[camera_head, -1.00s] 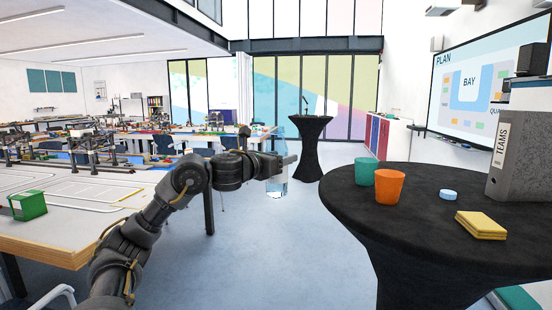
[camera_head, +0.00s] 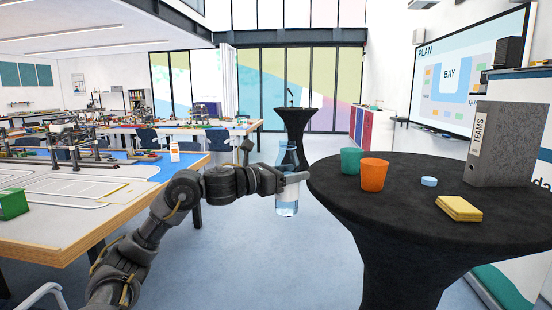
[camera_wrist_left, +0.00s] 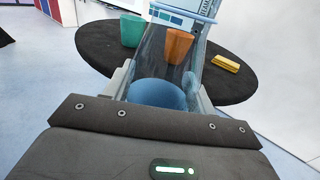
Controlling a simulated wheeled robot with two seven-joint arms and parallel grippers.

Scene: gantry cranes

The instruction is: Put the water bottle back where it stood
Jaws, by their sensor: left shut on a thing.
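My left gripper (camera_head: 290,178) is shut on the clear, bluish water bottle (camera_head: 287,204) and holds it upright in the air. The bottle is just left of the black round table (camera_head: 420,235), apart from it in the head view. In the left wrist view the bottle (camera_wrist_left: 158,94) fills the space between the fingers, with the table (camera_wrist_left: 105,45) beyond it. My right gripper is in neither view.
A long work table (camera_head: 70,225) stands at left.

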